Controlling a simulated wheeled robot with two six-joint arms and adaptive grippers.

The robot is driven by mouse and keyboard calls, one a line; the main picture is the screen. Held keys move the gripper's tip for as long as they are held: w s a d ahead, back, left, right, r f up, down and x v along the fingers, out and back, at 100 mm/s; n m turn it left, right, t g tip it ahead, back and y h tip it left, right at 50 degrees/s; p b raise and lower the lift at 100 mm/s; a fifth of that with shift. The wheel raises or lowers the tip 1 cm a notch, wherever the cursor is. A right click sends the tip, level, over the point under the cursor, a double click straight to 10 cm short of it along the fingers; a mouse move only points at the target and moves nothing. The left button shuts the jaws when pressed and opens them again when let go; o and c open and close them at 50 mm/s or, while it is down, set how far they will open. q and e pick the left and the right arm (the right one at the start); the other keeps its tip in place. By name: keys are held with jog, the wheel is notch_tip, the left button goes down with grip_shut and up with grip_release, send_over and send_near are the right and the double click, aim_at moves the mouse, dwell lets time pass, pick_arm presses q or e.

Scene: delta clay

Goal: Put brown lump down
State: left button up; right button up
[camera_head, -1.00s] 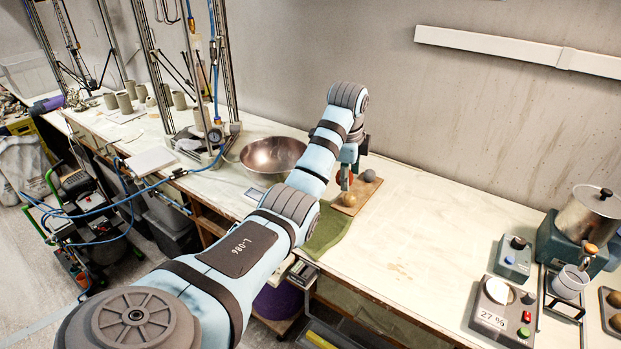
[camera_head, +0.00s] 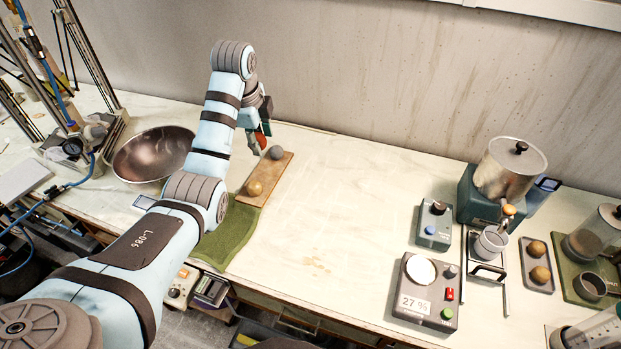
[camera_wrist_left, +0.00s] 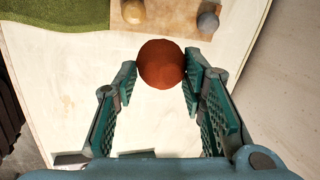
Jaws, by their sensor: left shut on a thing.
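My left gripper (camera_head: 258,142) is shut on a round reddish-brown lump (camera_head: 264,129), held near the far end of a wooden board (camera_head: 267,177). In the left wrist view the brown lump (camera_wrist_left: 162,64) sits between the two green-padded fingers (camera_wrist_left: 161,84), with pale table surface around it. A tan lump (camera_head: 254,188) and a grey lump (camera_head: 275,153) rest on the board. In the head view the fingers partly hide the brown lump, and its height above the table is hard to tell. My right gripper is not in view.
A green cloth (camera_head: 232,236) lies before the board. A metal bowl (camera_head: 153,153) stands to the left. A scale (camera_head: 427,292), a control box (camera_head: 434,225), a metal pot (camera_head: 509,167) and a small tray (camera_head: 537,264) stand to the right. The table between is clear.

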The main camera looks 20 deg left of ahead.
pick_arm(q)
jog(key=s+d+r+m+h+p, duration=0.15)
jog(key=s+d+m, duration=0.3)
jog(key=d, duration=0.45)
jog(key=shift+n, duration=0.35)
jog(key=x, duration=0.5)
jog(key=s+x, duration=0.1)
jog(key=x, duration=0.4)
jog(key=s+a+x, duration=0.1)
jog(key=x, duration=0.5)
jog(key=shift+s+f, duration=0.15)
jog(key=shift+f, duration=0.3)
jog(key=f, duration=0.1)
jog(key=s+f+b, duration=0.1)
jog(key=f, duration=0.1)
jog(key=shift+s+t, duration=0.15)
jog(key=shift+t, duration=0.15)
jog(key=shift+f, duration=0.15)
jog(key=o, duration=1.2)
jog(key=shift+w, duration=0.3)
jog(key=shift+c, duration=0.2)
jog(key=shift+s, duration=0.1)
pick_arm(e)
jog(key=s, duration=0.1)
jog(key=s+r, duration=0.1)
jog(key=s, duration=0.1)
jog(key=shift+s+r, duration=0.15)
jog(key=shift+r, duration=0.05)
